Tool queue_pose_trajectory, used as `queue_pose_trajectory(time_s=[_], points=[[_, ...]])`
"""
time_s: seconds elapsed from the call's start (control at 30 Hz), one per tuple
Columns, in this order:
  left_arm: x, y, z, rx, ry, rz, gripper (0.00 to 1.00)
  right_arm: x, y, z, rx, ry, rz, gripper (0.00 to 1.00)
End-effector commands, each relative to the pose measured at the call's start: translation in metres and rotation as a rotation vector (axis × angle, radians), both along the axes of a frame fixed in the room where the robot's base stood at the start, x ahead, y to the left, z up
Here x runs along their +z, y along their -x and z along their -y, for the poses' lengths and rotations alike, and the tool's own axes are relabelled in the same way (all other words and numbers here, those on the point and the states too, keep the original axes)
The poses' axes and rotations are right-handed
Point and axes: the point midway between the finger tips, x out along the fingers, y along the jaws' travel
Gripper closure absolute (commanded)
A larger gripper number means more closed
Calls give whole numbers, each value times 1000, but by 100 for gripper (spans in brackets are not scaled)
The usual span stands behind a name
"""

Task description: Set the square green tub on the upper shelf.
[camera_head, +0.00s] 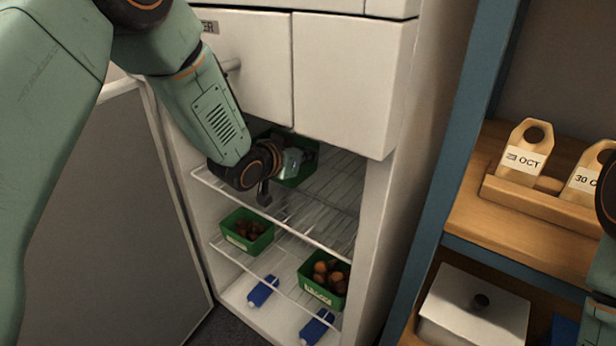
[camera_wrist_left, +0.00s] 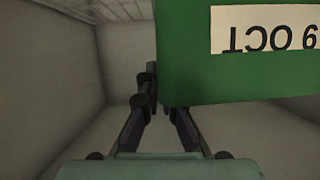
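A green tub (camera_head: 309,165) with dark brown contents is in the open fridge at the upper wire shelf (camera_head: 318,196), partly hidden by my left gripper (camera_head: 291,163). In the left wrist view the tub (camera_wrist_left: 185,70) fills the upper right, its "9 OCT" label upside down. The left gripper's fingers (camera_wrist_left: 156,98) lie close together at the tub's side wall: one outside it, the other passing out of sight behind the labelled face. They look shut on the wall. I cannot tell whether the tub touches the shelf. My right gripper is not in view.
Two green tubs of chestnuts, one at left (camera_head: 240,239) and one at right (camera_head: 318,291), stand on the lower shelf. Blue items (camera_head: 262,291) lie below. Fridge drawers (camera_head: 350,80) close off the space above. A wooden rack (camera_head: 540,193) with tags is at right.

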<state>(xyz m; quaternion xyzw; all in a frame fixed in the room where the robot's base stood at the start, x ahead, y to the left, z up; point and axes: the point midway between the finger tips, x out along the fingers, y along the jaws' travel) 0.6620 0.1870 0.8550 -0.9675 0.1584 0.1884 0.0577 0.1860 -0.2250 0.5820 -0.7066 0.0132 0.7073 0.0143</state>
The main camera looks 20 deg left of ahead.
Motion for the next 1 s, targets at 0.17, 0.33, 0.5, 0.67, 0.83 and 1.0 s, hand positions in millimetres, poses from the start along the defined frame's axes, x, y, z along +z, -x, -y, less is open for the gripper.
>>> queue_pose_trajectory(time_s=[0.17, 0.33, 0.5, 0.67, 0.83, 1.0], points=[[-7, -1, 0, -2, -1, 10, 100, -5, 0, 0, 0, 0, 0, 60], [-32, -1, 0, -1, -2, 9, 100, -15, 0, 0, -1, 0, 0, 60], [-52, -4, 2, -2, -2, 12, 100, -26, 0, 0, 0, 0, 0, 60], [-51, -5, 2, -2, -2, 11, 100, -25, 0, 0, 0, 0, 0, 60], [-52, -5, 2, -2, -2, 11, 100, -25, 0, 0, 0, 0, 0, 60], [-56, -4, 2, -2, -2, 6, 91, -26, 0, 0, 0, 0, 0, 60]])
